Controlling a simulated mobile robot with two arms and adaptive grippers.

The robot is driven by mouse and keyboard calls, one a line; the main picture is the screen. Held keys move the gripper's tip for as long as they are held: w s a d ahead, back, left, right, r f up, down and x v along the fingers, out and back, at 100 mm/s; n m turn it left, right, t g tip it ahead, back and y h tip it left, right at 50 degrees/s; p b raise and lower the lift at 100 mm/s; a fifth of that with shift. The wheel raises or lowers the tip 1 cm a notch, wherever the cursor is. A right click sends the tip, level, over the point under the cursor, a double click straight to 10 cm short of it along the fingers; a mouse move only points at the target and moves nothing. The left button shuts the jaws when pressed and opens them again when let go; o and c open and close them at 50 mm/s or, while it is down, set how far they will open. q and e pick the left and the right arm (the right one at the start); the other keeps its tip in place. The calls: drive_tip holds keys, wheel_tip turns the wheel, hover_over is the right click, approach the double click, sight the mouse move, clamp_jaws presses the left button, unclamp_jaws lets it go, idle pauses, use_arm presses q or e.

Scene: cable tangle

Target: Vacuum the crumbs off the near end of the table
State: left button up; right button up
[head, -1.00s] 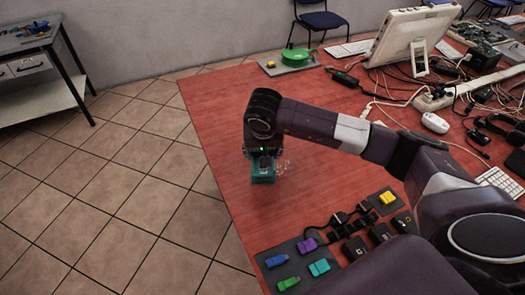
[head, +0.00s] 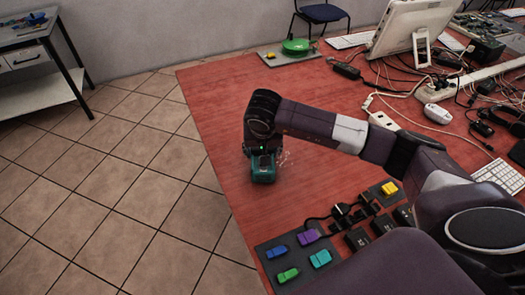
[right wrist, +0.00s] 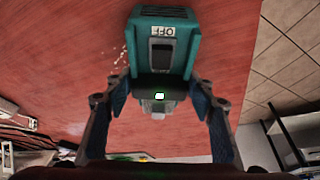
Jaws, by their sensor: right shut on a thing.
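A teal and black handheld vacuum (head: 264,170) is at the left part of the red table (head: 225,110) in the head view. My right gripper (head: 263,150) is shut on it; in the right wrist view the gripper's (right wrist: 160,92) two fingers are on either side of the vacuum (right wrist: 180,58). A label on its body reads OFF, above a dark switch. Small pale crumbs (head: 285,158) lie just right of the vacuum; some also show in the right wrist view (right wrist: 96,72). Whether the nozzle touches the table is hidden. My left gripper is out of view.
A dark mat (head: 277,243) with colored USB sticks and adapters lies at the near edge. A white power strip (head: 392,122), cables, a white mouse (head: 437,113) and a keyboard (head: 498,176) crowd the right.

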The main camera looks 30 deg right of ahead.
drive_tip(key=shift+d+r, duration=0.1)
drive_tip(key=shift+d, duration=0.05)
drive_tip(key=shift+s+d, duration=0.15)
drive_tip(key=shift+d, duration=1)
drive_tip(key=shift+d+b, duration=0.1)
drive_tip(key=shift+b, duration=0.2)
drive_tip(key=shift+d, duration=1.2)
drive_tip(key=shift+d+b, duration=0.1)
drive_tip(key=shift+b, duration=0.2)
drive_tip(key=shift+s+d, duration=0.15)
drive_tip(key=shift+d, duration=1.05)
drive_tip(key=shift+d+b, duration=0.1)
drive_tip(key=shift+b, duration=0.2)
